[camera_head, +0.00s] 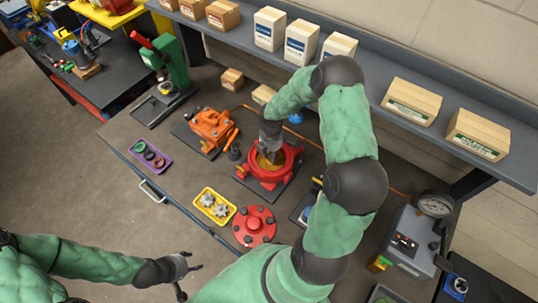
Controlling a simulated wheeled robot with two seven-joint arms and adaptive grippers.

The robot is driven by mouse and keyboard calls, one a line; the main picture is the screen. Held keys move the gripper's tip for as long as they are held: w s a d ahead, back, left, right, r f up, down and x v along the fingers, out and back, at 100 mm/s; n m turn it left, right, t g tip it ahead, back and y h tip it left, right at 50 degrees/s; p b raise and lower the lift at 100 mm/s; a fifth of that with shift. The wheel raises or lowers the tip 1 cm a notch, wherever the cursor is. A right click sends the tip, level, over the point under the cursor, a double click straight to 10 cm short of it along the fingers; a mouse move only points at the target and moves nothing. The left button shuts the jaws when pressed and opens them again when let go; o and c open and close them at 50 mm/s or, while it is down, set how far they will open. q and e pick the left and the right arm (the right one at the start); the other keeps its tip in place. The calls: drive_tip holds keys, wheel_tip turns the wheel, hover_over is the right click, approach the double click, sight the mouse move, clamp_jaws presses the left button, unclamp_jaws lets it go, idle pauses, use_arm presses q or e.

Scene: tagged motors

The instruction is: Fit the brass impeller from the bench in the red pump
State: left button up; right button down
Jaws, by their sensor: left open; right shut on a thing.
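The red pump (289,163) stands open-topped on a dark plate near the middle of the bench. My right gripper (271,157) reaches down into its opening from above. It is shut on the brass impeller (263,163), of which a little brass colour shows inside the red rim. The gripper hides most of it, and I cannot tell whether it is seated. My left gripper (190,279) is open and empty, low in the view, in front of the bench edge.
A red round cover (254,226) and a yellow tray (202,195) with silvery parts lie in front of the pump. An orange motor (211,128) stands left of it, near a purple tray (139,146). A shelf (372,75) with boxes runs behind. A gauge unit (405,243) stands right.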

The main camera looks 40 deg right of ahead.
drive_tip(key=shift+f, duration=0.45)
drive_tip(key=shift+r, duration=0.45)
drive_tip(key=shift+w+d+p, duration=0.1)
drive_tip(key=shift+d+p, duration=0.15)
drive_tip(key=shift+p, duration=0.1)
drive_tip(key=shift+a+f+b, duration=0.15)
drive_tip(key=shift+f+b, duration=0.3)
idle(0.7)
drive_tip(key=shift+a+f+b, duration=0.2)
drive_tip(key=shift+f+b, duration=0.15)
drive_tip(key=shift+f, duration=0.05)
drive_tip(key=c, duration=0.9)
unclamp_jaws()
drive_tip(key=shift+c, duration=0.2)
